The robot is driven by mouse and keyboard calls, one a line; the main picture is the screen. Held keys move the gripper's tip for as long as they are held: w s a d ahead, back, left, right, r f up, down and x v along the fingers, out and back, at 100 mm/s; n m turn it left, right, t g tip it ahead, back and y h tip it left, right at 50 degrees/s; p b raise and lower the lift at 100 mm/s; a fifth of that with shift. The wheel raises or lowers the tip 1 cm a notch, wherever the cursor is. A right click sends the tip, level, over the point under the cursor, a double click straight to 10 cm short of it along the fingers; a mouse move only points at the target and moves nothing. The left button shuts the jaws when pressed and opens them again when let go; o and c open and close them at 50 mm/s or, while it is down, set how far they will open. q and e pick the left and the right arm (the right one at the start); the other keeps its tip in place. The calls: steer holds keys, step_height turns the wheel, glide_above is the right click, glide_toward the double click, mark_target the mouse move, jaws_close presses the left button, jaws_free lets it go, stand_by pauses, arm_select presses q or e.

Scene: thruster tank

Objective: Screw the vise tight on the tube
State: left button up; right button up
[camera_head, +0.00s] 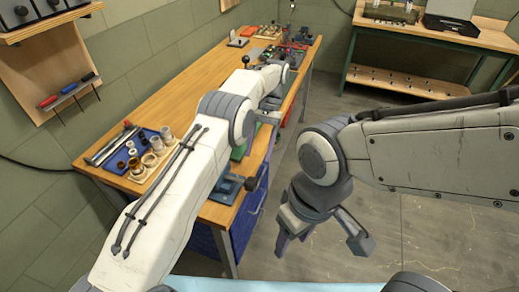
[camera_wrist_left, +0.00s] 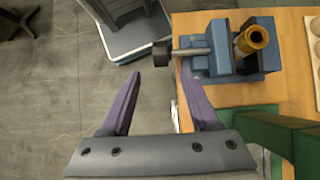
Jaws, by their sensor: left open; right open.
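The blue vise (camera_wrist_left: 222,62) is fixed at the edge of the wooden bench in the left wrist view. A brass-coloured tube (camera_wrist_left: 256,38) stands in its jaws. A grey screw rod runs out of the vise to a dark knob (camera_wrist_left: 160,54) beyond the bench edge. My left gripper (camera_wrist_left: 160,72) is open and empty, its two purple fingers pointing towards the knob without visibly gripping it. In the head view the vise (camera_head: 227,188) is partly hidden by my left arm. My right gripper (camera_head: 322,242) is open and empty, hanging over the floor right of the bench.
A green block (camera_wrist_left: 285,130) is close to the right of my left gripper. A tray of rings and cylinders (camera_head: 140,172) and a blue tool tray (camera_head: 118,152) lie on the wooden bench (camera_head: 175,100). Blue drawers (camera_head: 252,212) are below. The floor (camera_head: 430,232) at right is clear.

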arm_select(q)
steer(key=shift+w+r, duration=0.15)
steer(key=shift+r, duration=0.1)
stand_by(0.3)
step_height(320, 180, up, 3)
steer(key=t+h+b, duration=0.2)
steer(key=t+b, duration=0.3)
steer(key=t, duration=0.2)
glide_above(251, 180)
step_height(251, 180, down, 10)
steer(key=shift+f+p, duration=0.15)
steer(key=shift+p, duration=0.55)
